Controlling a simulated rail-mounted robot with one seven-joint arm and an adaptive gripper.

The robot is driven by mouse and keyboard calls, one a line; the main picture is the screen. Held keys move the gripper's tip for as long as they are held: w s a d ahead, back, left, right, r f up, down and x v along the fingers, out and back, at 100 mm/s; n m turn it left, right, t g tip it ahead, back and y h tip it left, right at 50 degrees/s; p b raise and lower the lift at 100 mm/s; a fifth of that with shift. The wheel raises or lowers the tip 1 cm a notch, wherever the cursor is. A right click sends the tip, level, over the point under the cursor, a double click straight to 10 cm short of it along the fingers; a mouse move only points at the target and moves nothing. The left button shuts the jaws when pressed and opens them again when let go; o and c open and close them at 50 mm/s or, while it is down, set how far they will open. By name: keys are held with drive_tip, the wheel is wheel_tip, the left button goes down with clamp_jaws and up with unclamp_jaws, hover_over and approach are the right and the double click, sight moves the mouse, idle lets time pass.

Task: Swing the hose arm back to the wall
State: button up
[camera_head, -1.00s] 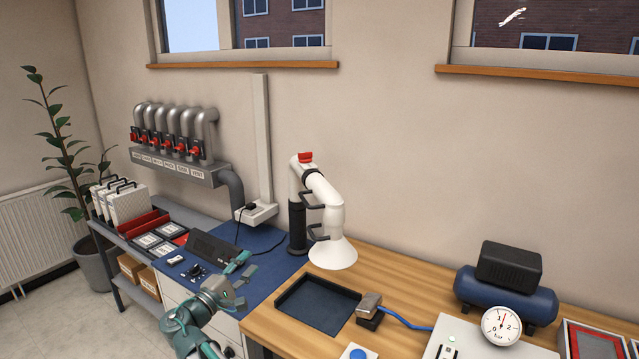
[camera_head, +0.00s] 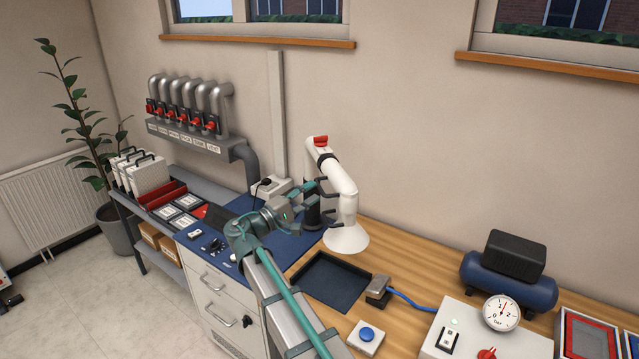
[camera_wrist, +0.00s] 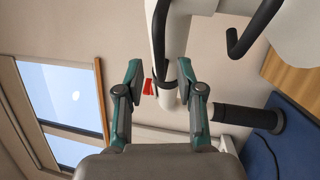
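The white hose arm (camera_head: 346,188) stands on a black post at the desk's back. It has a red knob (camera_head: 321,141) on top, black handles on its side and a flared white hood (camera_head: 346,237) hanging toward the wooden top. My gripper (camera_head: 318,193) is raised at the hose arm's left side, close to the upper handle. In the wrist view my gripper (camera_wrist: 162,68) has its two fingers apart. A black handle (camera_wrist: 158,40) and the white tube (camera_wrist: 175,40) appear between or just beyond the fingertips; I cannot tell whether they touch. My gripper and forearm partly hide the post.
A dark recessed tray (camera_head: 330,282) lies below the hood. A metal pedal block (camera_head: 378,288) with a blue cable sits right of it. Pipes with red valves (camera_head: 185,115) are on the wall at left. A blue compressor tank (camera_head: 507,283) stands at right.

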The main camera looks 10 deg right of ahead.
sight(319, 186)
drive_tip(key=shift+p+x, duration=0.5)
drive_tip(key=shift+x, duration=1.4)
drive_tip(key=shift+c, duration=0.3)
clamp_jaws()
drive_tip(key=shift+s, duration=0.1)
